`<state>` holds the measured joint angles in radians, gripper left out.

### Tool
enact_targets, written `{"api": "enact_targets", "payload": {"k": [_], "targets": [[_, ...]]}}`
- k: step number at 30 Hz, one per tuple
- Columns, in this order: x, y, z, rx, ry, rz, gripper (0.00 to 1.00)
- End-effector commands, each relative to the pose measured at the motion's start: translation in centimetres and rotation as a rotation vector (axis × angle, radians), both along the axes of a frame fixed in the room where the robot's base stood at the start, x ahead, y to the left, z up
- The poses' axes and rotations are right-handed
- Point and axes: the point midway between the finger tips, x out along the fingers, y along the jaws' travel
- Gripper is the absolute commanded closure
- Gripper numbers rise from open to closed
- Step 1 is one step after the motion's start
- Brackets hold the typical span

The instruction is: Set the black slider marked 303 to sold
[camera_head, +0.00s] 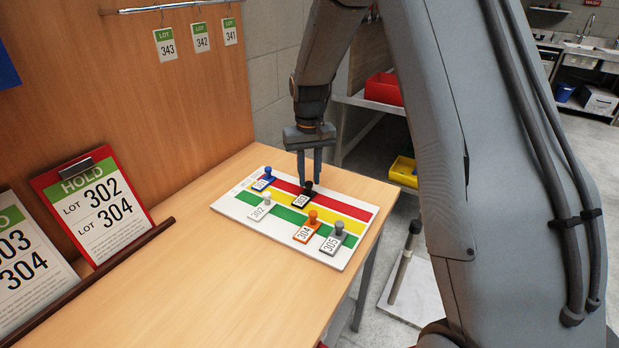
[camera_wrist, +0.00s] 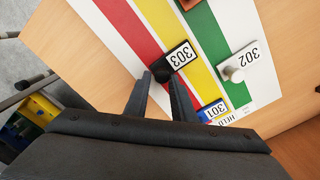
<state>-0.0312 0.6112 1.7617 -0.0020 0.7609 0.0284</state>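The black slider marked 303 (camera_head: 302,200) sits on a white board (camera_head: 345,262) with red, yellow and green stripes. In the wrist view its label (camera_wrist: 181,56) lies across the yellow stripe (camera_wrist: 168,18), and its round black knob (camera_wrist: 161,72) is at the red stripe's edge (camera_wrist: 130,33). My gripper (camera_head: 309,180) points down over this slider. In the wrist view its two fingers (camera_wrist: 160,77) stand apart, one on each side of the knob. I cannot tell whether they touch it.
Close by on the board are the blue slider 301 (camera_head: 263,183), white 302 (camera_head: 260,212), orange 304 (camera_head: 305,233) and grey 305 (camera_head: 331,243). The wooden counter (camera_head: 200,270) is clear to the left. A red HOLD clipboard (camera_head: 92,205) leans behind a ledge.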

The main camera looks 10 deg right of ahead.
Motion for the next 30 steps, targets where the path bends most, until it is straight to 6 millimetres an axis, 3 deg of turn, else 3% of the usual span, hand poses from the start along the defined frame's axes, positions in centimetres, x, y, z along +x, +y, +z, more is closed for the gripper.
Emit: {"api": "enact_targets", "payload": {"k": [2, 14, 24, 30], "targets": [[0.0, -0.1, 0.0, 0.0, 0.0, -0.002, 0.63], [-0.1, 0.1, 0.6, 0.001, 0.003, -0.001, 0.63], [-0.1, 0.0, 5.7, 0.001, 0.002, -0.001, 0.63], [-0.1, 0.1, 7.5, 0.001, 0.002, -0.001, 0.63]]}}
